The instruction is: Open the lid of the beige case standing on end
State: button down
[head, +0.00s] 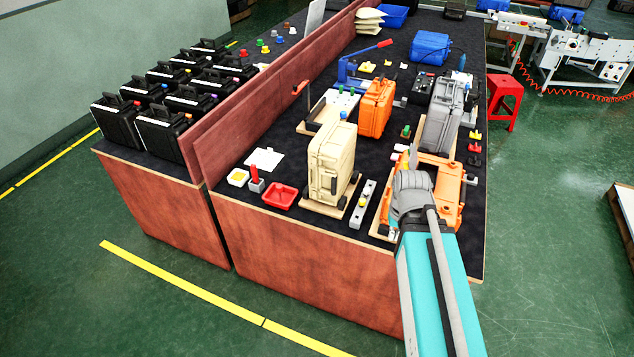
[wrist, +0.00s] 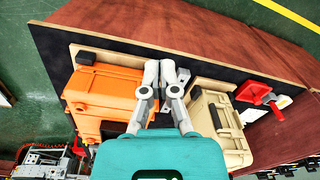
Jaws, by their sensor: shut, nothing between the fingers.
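The beige case (head: 327,165) stands on end on a wooden board near the table's front edge in the head view. Its lid looks shut, and a handle and latches show on its right side. It also shows in the wrist view (wrist: 232,150), to the right of my gripper. My gripper (wrist: 166,66) is shut and empty in the wrist view, with its fingers together between the beige case and an orange case. In the head view my gripper (head: 413,160) is right of the beige case, apart from it, and in front of the orange case. My arm hides part of that orange case.
The near orange case (head: 449,185) is close to my gripper. Another orange case (head: 376,108) and a grey case (head: 443,115) stand behind. A metal bar (head: 363,205) lies right of the beige case, a red tray (head: 280,196) left. A low wooden divider (head: 240,115) runs along the left.

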jog(key=w+a+f+m+t+y+b, duration=0.1)
jog(key=w+a+f+t+y+b, duration=0.25)
jog(key=w+a+b, duration=0.3)
jog(key=w+a+f+m+t+y+b, duration=0.1)
jog(key=w+a+f+t+y+b, duration=0.3)
jog(key=a+b, duration=0.4)
jog(key=w+f+m+t+b, duration=0.4)
jog(key=w+m+t+b, duration=0.4)
jog(key=b, duration=0.7)
jog(key=w+m, duration=0.2)
jog(key=shift+w+a+f+m+b, duration=0.2)
jog(key=shift+a+m+b, duration=0.1)
jog(key=shift+a+m, duration=0.1)
jog(key=shift+t, duration=0.25)
